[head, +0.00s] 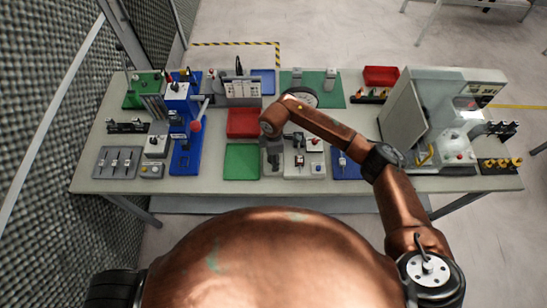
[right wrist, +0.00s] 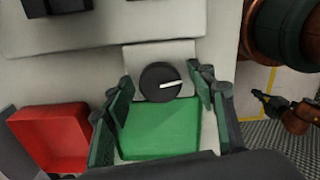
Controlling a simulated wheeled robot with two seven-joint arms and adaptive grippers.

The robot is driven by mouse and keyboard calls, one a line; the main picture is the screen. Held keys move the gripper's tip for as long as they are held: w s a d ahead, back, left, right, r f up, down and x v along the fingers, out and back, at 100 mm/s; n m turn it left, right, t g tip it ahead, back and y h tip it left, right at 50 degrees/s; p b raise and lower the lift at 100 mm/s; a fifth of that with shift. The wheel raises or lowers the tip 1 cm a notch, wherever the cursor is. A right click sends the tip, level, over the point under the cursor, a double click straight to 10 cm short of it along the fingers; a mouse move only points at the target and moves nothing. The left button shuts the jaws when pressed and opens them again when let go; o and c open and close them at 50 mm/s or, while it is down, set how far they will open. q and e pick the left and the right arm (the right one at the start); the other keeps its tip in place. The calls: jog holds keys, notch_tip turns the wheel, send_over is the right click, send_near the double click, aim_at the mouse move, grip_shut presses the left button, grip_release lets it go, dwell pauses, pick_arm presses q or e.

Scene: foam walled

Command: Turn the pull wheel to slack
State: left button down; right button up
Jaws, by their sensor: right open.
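The wheel looks to be a black round knob (right wrist: 153,86) with a white pointer line, on a pale plate (right wrist: 160,54) in the right wrist view. The line points right and slightly up in that view. No lettering is readable. My right gripper (right wrist: 160,79) is open, with one finger on each side of the knob and visible gaps to it. In the head view my right gripper (head: 272,160) points down beside the green tray and hides the knob. My left gripper is not in view.
The green tray (head: 241,161) and red tray (head: 243,122) lie left of my right gripper. A panel with small controls (head: 304,160) is just right of it. A blue press-like device (head: 186,140) stands left, a grey machine (head: 425,115) right. The table is crowded.

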jog(key=shift+c, duration=0.2)
jog(key=c, duration=1.1)
